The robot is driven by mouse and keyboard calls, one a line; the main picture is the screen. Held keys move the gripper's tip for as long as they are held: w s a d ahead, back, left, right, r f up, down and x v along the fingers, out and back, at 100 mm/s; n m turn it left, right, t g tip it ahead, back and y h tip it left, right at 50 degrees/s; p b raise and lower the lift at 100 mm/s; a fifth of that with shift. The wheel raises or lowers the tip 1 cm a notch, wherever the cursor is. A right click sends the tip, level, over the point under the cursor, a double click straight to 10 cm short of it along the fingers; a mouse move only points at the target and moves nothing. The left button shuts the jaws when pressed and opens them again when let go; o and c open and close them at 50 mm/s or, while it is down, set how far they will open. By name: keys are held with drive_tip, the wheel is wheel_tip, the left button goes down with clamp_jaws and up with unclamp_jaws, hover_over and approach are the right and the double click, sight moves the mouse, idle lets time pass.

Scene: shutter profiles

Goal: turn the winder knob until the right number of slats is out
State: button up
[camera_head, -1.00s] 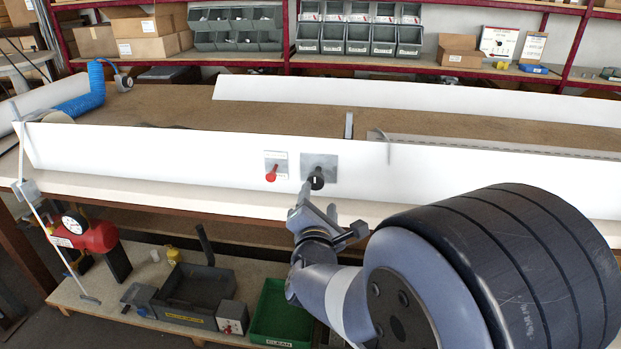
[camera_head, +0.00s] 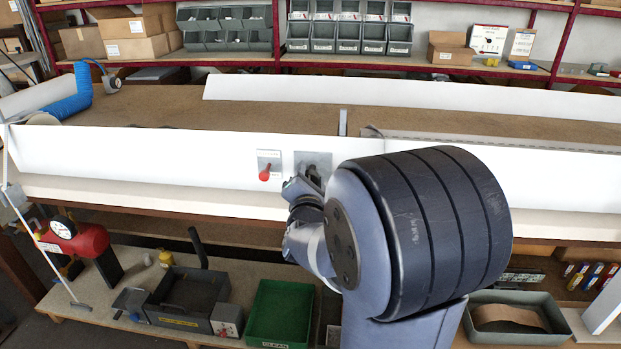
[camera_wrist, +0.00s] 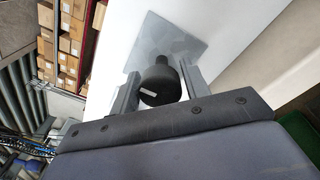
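The winder knob (camera_wrist: 160,82) is black and round with a white mark on its face. It stands out from a grey square plate (camera_wrist: 165,42) on the white front panel (camera_head: 120,155). My gripper (camera_wrist: 158,85) is at the knob in the wrist view, with one finger on each side of it. It looks open around the knob; I see no clear grip on it. In the head view my wrist and gripper (camera_head: 303,182) cover most of the knob, and part of the plate shows above. I cannot make out separate slats coming out.
A brown bench top (camera_head: 250,117) lies behind the panel. A green bin (camera_head: 280,313) and a grey tray (camera_head: 190,295) stand on the low shelf below.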

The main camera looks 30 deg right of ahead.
drive_tip(key=c, duration=0.6)
drive_tip(key=shift+m, duration=0.3)
